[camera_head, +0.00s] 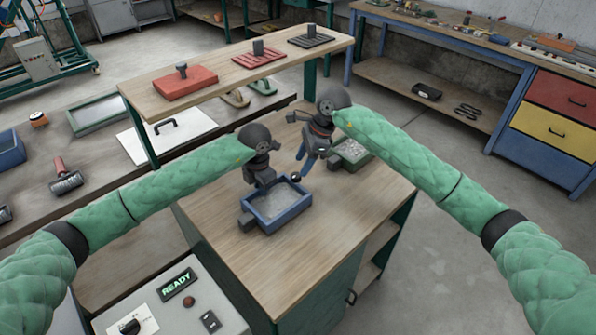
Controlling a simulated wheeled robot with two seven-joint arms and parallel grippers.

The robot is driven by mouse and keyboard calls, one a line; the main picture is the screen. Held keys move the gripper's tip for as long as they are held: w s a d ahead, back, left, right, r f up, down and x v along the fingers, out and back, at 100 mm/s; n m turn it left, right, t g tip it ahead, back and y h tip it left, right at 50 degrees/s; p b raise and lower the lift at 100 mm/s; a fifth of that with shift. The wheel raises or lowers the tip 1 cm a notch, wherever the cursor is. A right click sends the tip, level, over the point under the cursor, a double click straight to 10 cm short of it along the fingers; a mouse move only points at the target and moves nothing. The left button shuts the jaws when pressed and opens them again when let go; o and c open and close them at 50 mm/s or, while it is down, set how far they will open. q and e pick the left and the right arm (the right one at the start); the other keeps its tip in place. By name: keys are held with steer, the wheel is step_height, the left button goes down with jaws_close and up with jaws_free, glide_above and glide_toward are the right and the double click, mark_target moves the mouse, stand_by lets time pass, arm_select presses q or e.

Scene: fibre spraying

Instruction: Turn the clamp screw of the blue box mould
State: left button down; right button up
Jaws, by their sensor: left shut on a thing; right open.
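The blue box mould (287,215) sits on the wooden bench top, with a grey, rough-looking fill inside. A dark block (246,222) sticks out at its left end. My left gripper (262,183) is at the mould's back left wall, shut on the mould's rim; its fingertips are partly hidden. My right gripper (304,170) is open above the mould's back right corner. A small dark round knob (296,177), perhaps the clamp screw's head, shows by its fingers. I cannot tell whether they touch it.
A green box mould (352,153) stands behind my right gripper. A raised shelf (222,97) at the back holds red and dark plates. A control panel with a READY sign (177,284) is at the front left. The bench top in front of the blue mould is clear.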

mark_target(296, 175)
steer(key=shift+x, duration=2.2)
steer(key=c, duration=1)
